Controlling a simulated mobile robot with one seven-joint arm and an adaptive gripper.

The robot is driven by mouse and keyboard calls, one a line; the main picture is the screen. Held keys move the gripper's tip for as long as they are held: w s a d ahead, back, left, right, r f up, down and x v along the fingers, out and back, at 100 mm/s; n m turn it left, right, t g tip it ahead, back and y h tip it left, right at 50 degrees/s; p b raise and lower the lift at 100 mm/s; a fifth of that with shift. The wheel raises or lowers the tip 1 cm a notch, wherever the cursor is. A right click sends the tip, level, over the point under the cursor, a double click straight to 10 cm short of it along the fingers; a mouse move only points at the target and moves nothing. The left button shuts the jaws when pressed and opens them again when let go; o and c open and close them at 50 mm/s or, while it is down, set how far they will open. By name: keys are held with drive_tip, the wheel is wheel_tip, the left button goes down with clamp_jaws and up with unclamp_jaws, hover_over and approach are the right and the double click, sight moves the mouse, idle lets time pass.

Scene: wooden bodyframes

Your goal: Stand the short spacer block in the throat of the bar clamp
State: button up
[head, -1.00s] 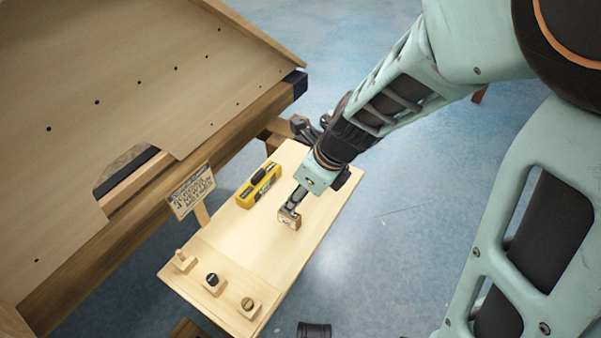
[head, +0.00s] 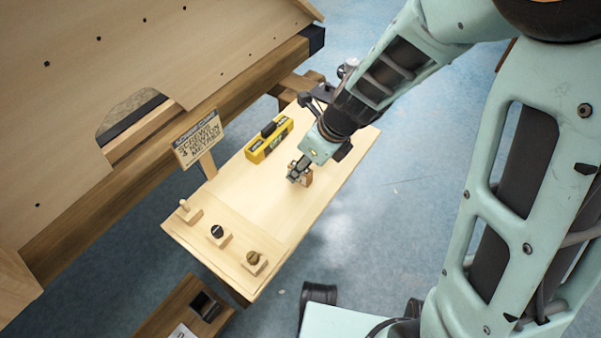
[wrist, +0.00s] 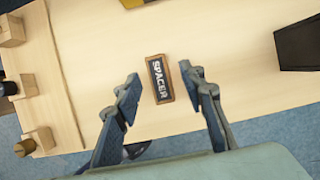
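The spacer block (wrist: 159,79) is a small brown block with a dark face lettered SPACER. It also shows in the head view (head: 306,178), partly hidden by my fingers, on the pale wooden board (head: 228,188). My gripper (wrist: 160,73) is open, with one finger on each side of the block in the wrist view and a gap on both sides. In the head view my gripper (head: 298,171) is low at the block; I cannot tell its exact height. I cannot clearly make out the bar clamp.
Small peg blocks (head: 220,236) line the board's left end. A sign (head: 198,138) and large wooden panel (head: 130,50) stand left. A dark item (head: 322,91) is partly hidden by my arm. The board's front is clear.

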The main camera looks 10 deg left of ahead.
clamp_jaws()
